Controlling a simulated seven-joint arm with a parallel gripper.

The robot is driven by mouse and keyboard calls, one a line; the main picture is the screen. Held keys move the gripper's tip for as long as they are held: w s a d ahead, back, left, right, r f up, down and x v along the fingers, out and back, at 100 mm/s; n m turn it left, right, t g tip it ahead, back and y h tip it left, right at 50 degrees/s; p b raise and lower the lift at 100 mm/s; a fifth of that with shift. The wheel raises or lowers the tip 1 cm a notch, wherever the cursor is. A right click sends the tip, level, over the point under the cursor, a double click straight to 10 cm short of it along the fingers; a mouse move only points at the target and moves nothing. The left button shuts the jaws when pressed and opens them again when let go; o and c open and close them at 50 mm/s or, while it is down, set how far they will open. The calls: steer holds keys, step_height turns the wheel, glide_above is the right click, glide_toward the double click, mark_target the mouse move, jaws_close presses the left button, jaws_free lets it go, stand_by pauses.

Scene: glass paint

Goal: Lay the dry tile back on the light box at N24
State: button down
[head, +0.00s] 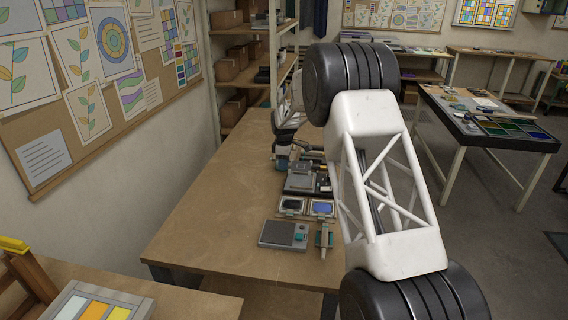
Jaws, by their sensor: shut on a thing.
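My gripper (282,164) is small and partly hidden at the far end of my arm, low over the brown bench near the grey equipment. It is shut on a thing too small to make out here. Two small framed pieces lie side by side on the bench: a dark one (292,205) and one with a blue face (322,208). A grey flat box (278,234) with a dark top lies in front of them. I cannot tell which thing is the dry tile or the light box, and no N24 label is readable.
A teal and grey tool (325,238) lies right of the flat box. The bench (200,220) is bare on its left. A panel with white, yellow and orange areas (92,309) lies at the lower left. A dark table (500,135) with glass sheets stands right.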

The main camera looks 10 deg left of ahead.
steer(key=shift+f, duration=0.1)
steer(key=shift+f, duration=2.3)
steer(key=shift+f, duration=0.55)
stand_by(1.4)
steer(key=c, duration=0.8)
jaws_free()
steer(key=shift+r, duration=3.85)
